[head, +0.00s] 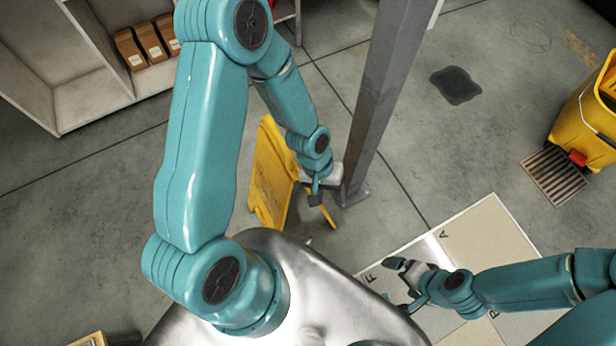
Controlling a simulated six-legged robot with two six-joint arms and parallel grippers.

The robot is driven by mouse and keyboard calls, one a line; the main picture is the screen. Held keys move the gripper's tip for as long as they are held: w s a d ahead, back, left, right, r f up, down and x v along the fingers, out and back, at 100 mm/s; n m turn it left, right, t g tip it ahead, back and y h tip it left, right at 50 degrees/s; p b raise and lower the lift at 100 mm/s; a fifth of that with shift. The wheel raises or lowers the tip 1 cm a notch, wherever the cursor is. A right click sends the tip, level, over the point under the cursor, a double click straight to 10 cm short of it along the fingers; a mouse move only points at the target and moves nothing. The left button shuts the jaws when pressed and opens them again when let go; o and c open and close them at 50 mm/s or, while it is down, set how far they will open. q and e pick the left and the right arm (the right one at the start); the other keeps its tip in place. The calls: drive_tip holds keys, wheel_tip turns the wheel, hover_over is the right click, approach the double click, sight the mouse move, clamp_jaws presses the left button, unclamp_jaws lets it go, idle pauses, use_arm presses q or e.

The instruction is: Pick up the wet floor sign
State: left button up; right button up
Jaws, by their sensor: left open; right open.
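The yellow wet floor sign (270,178) stands on the concrete floor left of the grey post, partly hidden behind my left arm. A yellow leg of it (328,214) shows at its lower right. My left gripper (317,190) is open, over the right side of the sign in the picture. I cannot tell whether it touches the sign. My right gripper (400,286) is open and empty, over the near left edge of the pale lettered floor pads (485,240).
The grey post (378,110) rises right beside my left gripper. A yellow mop bucket (590,110) stands at the right, with a floor grate (555,174) and a dark puddle (455,85) nearby. Shelving with brown boxes (147,42) is at the upper left.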

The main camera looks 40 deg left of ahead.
use_arm(q)
drive_tip(key=w+a+r+n+b, duration=0.1)
drive_tip(key=w+a+r+b, duration=0.15)
drive_tip(key=w, duration=0.25)
drive_tip(key=n+g+y+b, duration=0.2)
drive_tip(key=n+y+b, duration=0.25)
drive_tip(key=n, duration=0.35)
approach(276, 129)
drive_tip(key=x, duration=0.3)
drive_tip(key=b+x, duration=0.1)
drive_tip(key=x, duration=0.1)
drive_tip(key=shift+s+d+f, duration=0.2)
drive_tip(key=shift+s+d, duration=0.15)
drive_tip(key=shift+s, duration=0.05)
drive_tip(key=x, duration=0.5)
drive_tip(key=shift+w+a+f+b, duration=0.2)
drive_tip(key=shift+a+f+b, duration=0.1)
drive_tip(key=shift+a+b, duration=0.05)
clamp_jaws()
drive_tip(key=shift+r, duration=0.15)
